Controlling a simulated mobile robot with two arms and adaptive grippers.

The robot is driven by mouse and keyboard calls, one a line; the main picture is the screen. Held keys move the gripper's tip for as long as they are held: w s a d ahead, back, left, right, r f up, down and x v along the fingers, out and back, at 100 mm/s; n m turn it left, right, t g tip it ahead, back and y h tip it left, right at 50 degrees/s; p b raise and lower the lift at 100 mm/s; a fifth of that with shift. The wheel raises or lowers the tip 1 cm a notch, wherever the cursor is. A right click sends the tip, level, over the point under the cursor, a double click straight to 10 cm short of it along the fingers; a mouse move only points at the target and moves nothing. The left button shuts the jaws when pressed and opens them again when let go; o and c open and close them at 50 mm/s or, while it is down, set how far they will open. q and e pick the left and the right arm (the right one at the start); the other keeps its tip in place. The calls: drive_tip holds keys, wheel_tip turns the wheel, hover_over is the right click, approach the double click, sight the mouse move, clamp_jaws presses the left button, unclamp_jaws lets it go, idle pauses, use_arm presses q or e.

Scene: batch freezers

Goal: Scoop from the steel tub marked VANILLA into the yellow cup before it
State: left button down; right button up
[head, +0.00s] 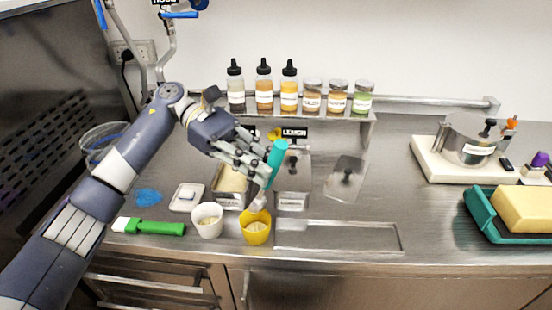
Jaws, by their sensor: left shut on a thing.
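My left gripper (266,165) is shut on the teal handle of a scoop (277,153), held upright. The scoop's pale lower end is just above the yellow cup (256,237), at its rim; I cannot tell whether it touches. The cup stands at the counter's front and shows cream-coloured content. Behind it to the left is an open steel tub (229,204) with cream-coloured content, partly hidden by my gripper. Its label is too small to read surely. A second steel tub (292,203) to the right appears lidded, under a LEMON sign (294,132). My right gripper is not in view.
A white cup (207,222) stands close left of the yellow cup. A green-handled brush (155,228) lies further left. A loose steel lid (346,177) lies behind the tray. Bottles and jars line the back shelf (310,115).

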use_arm(q)
drive_tip(key=shift+s+r+y+p, duration=0.15)
drive_tip(key=shift+s+y+p, duration=0.2)
drive_tip(key=shift+p, duration=0.3)
drive_tip(key=y+p, duration=0.1)
drive_tip(key=p, duration=0.1)
drive_tip(key=s+d+t+y+p, duration=0.1)
drive_tip(key=p, duration=0.1)
drive_tip(key=shift+s+d+f, duration=0.15)
drive_tip(key=shift+d+f, duration=0.05)
drive_tip(key=shift+d, duration=0.05)
drive_tip(key=s+d+f+t+y+p, duration=0.3)
drive_tip(key=d+f+t+y, duration=0.2)
drive_tip(key=y, duration=0.3)
drive_tip(key=shift+d+f+t+y, duration=0.15)
drive_tip(key=shift+d+t+y, duration=0.2)
drive_tip(key=shift+d, duration=0.15)
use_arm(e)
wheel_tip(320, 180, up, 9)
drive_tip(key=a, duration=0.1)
use_arm(q)
drive_tip(key=shift+s, duration=0.1)
